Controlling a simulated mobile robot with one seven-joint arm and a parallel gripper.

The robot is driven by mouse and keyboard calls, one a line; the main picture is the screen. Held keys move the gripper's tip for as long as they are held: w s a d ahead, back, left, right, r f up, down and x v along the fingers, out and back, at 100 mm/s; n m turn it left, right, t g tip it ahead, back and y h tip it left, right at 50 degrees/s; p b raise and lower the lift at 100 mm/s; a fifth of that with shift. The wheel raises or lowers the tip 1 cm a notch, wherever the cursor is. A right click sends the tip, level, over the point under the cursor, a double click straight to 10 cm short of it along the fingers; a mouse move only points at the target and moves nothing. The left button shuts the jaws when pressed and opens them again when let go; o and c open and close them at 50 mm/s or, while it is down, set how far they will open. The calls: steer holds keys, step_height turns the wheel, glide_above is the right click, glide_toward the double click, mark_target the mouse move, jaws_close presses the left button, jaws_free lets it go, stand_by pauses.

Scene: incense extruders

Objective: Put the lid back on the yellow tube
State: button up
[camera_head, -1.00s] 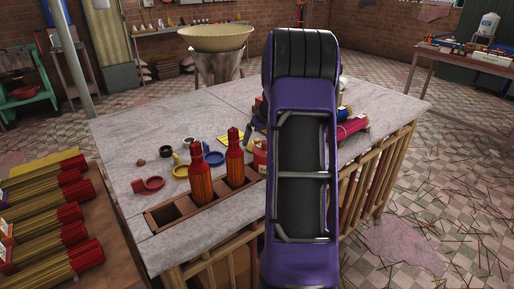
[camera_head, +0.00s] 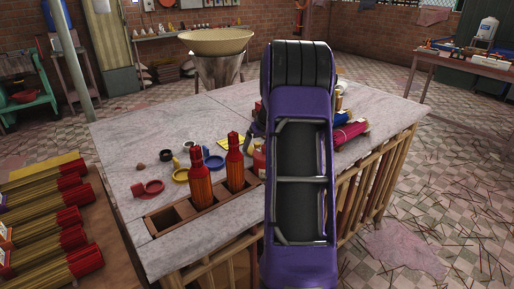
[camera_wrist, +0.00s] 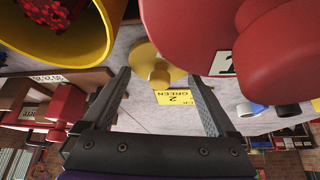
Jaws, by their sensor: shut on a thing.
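In the wrist view my gripper (camera_wrist: 159,76) has its two fingers on either side of a round yellow lid (camera_wrist: 148,54) with a small knob, and holds it by its sides. The yellow tube (camera_wrist: 106,30) is at the upper left of that view, with its open mouth showing and red contents inside. The lid is apart from the tube's mouth in the picture.
A large red rounded thing (camera_wrist: 205,25) is close to the lid in the wrist view. A yellow card (camera_wrist: 174,98) lies beyond. On the table (camera_head: 125,165) are red bottles (camera_head: 200,187) in a wooden rack (camera_head: 163,219), a blue ring (camera_head: 213,163) and magenta rolls (camera_head: 349,132).

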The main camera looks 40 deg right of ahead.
mark_target(259, 143)
steer(key=r, duration=0.3)
steer(key=r+p, duration=0.1)
steer(key=r, duration=0.5)
steer(key=shift+s+d+r+p, duration=0.2)
steer(key=shift+s+r+p, duration=0.1)
steer(key=shift+r+p, duration=0.1)
steer(key=s+d+r+n+y+p, duration=0.2)
steer(key=s+d+r+n+p, duration=0.15)
steer(key=s, duration=0.55)
steer(key=shift+n, duration=0.45)
steer(key=shift+d+f+b, duration=0.15)
steer(key=shift+f+b, duration=0.45)
steer(key=shift+f, duration=0.8)
steer(key=shift+d+f+b, duration=0.1)
steer(key=shift+f+b, duration=0.5)
steer(key=shift+f, duration=0.8)
steer(key=shift+f+b, duration=0.8)
steer(key=shift+b, duration=0.5)
steer(key=shift+f+b, duration=0.2)
steer(key=shift+b, duration=0.4)
